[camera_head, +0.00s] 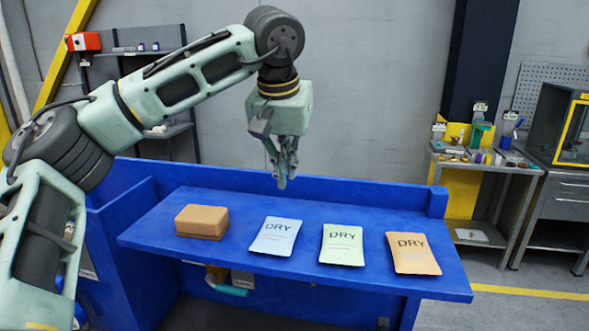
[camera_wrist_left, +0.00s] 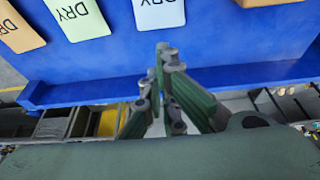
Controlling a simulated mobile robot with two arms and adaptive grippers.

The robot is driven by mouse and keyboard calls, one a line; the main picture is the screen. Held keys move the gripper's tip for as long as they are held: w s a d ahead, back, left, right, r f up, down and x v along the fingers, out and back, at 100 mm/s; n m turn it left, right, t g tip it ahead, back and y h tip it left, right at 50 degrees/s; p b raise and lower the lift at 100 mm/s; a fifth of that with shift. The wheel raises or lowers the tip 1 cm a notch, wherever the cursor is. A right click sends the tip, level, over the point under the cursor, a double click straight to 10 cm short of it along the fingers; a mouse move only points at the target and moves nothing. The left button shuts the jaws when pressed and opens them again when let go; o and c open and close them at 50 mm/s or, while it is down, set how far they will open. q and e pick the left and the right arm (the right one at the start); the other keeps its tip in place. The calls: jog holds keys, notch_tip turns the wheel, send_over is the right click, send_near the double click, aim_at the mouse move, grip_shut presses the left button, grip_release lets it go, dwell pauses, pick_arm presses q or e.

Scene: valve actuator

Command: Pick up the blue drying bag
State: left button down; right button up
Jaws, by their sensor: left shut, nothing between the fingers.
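The blue drying bag (camera_head: 273,236) is a pale blue packet marked DRY, lying flat on the blue workbench (camera_head: 190,254). It is the leftmost of three DRY bags. My left gripper (camera_head: 281,184) is shut and empty, pointing down above the back part of the bench, behind and above the blue bag. In the left wrist view the blue bag (camera_wrist_left: 158,12) is cut by the top edge, and the gripper (camera_wrist_left: 164,58) is apart from it. My right gripper is not in view.
A green bag (camera_head: 341,245) and an orange bag (camera_head: 413,253) lie to the right of the blue one. A brown box (camera_head: 202,222) stands to its left. A raised blue ledge (camera_head: 380,195) runs along the bench's back. The bench surface between the items is clear.

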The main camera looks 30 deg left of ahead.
aim_at(284, 220)
pick_arm(q)
jog(key=x, duration=0.2)
jog(key=s+p+x, duration=0.1)
jog(key=x, duration=0.1)
jog(key=shift+w+a+f+p, duration=0.1)
jog(key=shift+a+f+p, duration=0.05)
jog(key=shift+p, duration=0.15)
jog(key=x, duration=0.2)
jog(key=shift+w+f+p, duration=0.2)
jog(key=shift+w+p, duration=0.1)
jog(key=shift+p, duration=0.05)
jog(key=shift+w+f, duration=0.25)
jog(key=shift+f, duration=0.35)
jog(key=shift+s, duration=0.15)
jog(key=shift+s+d+f+b, duration=0.2)
jog(key=shift+s+b, duration=0.2)
jog(key=shift+s+d+f+b, duration=0.15)
jog(key=shift+s+b, duration=0.2)
jog(key=shift+s, duration=0.1)
jog(key=s+b, duration=0.1)
jog(key=s, duration=0.2)
jog(key=shift+s+d+r+b, duration=0.25)
jog(key=shift+s+d+b, duration=0.1)
jog(key=shift+s+d, duration=0.05)
jog(key=shift+s+r, duration=0.1)
jog(key=shift+s, duration=0.05)
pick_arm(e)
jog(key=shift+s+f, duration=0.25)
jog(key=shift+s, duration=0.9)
